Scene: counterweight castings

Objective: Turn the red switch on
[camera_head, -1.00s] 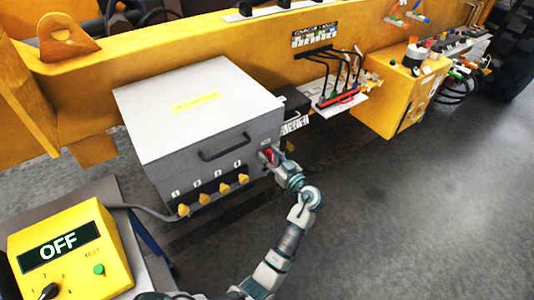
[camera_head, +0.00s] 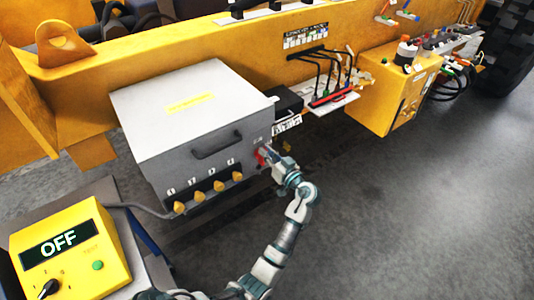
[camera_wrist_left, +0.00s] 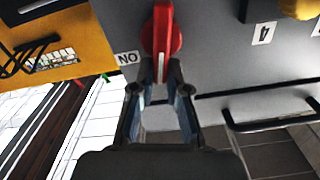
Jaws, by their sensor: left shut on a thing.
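The red switch (camera_head: 260,158) sits on the right end of the grey box's front face, right of the numbered yellow knobs. In the left wrist view the red switch (camera_wrist_left: 162,30) has a narrow handle with a pale stripe, pointing straight toward the gripper. An upside-down "ON" label (camera_wrist_left: 127,58) is beside it. My left gripper (camera_wrist_left: 160,72) has its fingertips closed on the end of the handle. In the head view the left gripper (camera_head: 268,157) partly covers the switch. My right gripper is not in view.
The grey box (camera_head: 190,110) has a black handle (camera_head: 217,145) and several yellow knobs (camera_head: 201,196) in front. A yellow panel (camera_head: 70,255) at the lower left displays "OFF". A yellow machine beam (camera_head: 200,50) runs behind. The floor at right is clear.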

